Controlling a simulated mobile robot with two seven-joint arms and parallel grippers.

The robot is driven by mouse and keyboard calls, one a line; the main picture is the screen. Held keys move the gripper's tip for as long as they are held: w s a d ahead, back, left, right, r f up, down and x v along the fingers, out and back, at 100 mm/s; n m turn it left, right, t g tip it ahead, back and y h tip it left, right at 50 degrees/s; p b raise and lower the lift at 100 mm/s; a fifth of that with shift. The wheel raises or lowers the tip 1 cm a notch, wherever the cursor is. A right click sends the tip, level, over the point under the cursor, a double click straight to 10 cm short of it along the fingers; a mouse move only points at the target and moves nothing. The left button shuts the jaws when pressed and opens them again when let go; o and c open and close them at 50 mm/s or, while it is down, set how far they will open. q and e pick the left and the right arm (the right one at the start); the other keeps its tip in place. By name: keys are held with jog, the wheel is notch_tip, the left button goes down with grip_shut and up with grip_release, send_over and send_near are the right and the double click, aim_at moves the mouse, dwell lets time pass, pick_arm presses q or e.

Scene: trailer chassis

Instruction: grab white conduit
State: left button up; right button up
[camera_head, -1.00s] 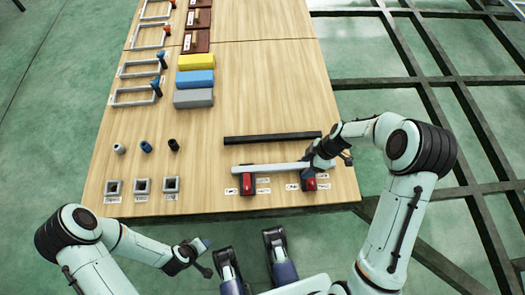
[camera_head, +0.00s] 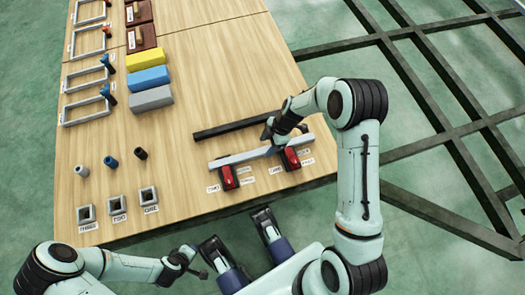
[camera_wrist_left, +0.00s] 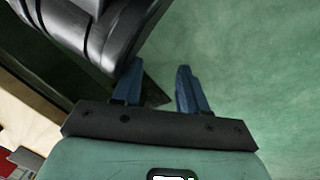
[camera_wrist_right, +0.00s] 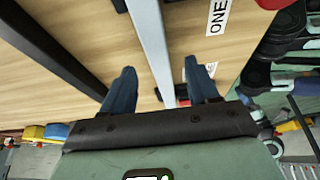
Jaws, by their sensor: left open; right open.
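The white conduit (camera_head: 240,157), a long pale bar, lies near the table's front right corner, across two red-and-black holders (camera_head: 228,177) (camera_head: 291,158). My right gripper (camera_head: 273,140) is over the right half of the bar and hides a piece of it. In the right wrist view the conduit (camera_wrist_right: 148,35) runs between the two open fingers of this gripper (camera_wrist_right: 160,84). Whether the fingertips reach down around it, I cannot tell. My left gripper (camera_wrist_left: 160,85) is open and empty over the green floor, off the table's front edge.
A black bar (camera_head: 235,125) lies just behind the conduit. Small cylinders (camera_head: 111,163) and square sockets (camera_head: 118,204) stand at the front left. Coloured blocks (camera_head: 148,78) and frames (camera_head: 84,76) are farther back. Dark floor beams (camera_head: 430,140) lie to the right.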

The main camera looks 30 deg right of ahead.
aim_at(263, 150)
jog(key=b+x, duration=0.1)
jog(key=x, duration=0.3)
jog(key=shift+w+d, duration=0.1)
jog(key=shift+w, duration=0.05)
grip_shut()
pick_arm(q)
jog(key=shift+s+a+f+g, duration=0.15)
jog(key=shift+s+f+g, duration=0.25)
jog(key=shift+s+f, duration=0.75)
jog(key=shift+r, duration=0.15)
pick_arm(e)
jog(key=shift+r, duration=0.15)
